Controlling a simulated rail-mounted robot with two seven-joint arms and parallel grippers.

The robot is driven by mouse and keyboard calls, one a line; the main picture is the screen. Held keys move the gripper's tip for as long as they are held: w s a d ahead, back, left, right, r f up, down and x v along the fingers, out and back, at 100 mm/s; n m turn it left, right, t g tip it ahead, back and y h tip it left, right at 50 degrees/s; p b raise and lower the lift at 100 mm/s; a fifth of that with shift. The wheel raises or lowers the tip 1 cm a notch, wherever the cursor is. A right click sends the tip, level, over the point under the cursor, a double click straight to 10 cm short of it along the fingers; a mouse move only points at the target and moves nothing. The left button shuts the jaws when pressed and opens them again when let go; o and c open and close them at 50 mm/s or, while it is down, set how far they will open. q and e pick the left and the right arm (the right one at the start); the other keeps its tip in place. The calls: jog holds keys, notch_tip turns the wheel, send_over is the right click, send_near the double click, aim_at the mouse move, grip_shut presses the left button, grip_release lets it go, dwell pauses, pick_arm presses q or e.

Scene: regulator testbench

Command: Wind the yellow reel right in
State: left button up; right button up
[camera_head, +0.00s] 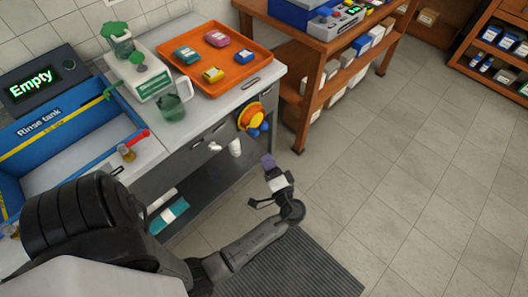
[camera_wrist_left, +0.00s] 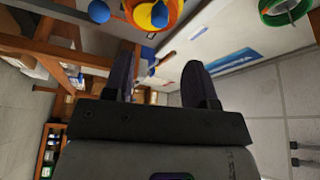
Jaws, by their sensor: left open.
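The yellow reel (camera_head: 247,113), with an orange rim and blue knobs, is mounted on the front of the grey bench near its right end. My right gripper is not in view.
The bench (camera_head: 215,120) carries an orange tray (camera_head: 252,67) with several coloured boxes, and a blue rinse tank (camera_head: 60,125). A wooden shelf (camera_head: 306,100) stands to the right. A green ring-shaped thing (camera_wrist_left: 284,12) shows in the wrist view. The tiled floor at right is clear.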

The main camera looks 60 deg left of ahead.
pick_arm(q)
jog(key=shift+s+d+f, duration=0.1)
jog(key=shift+d, duration=0.7)
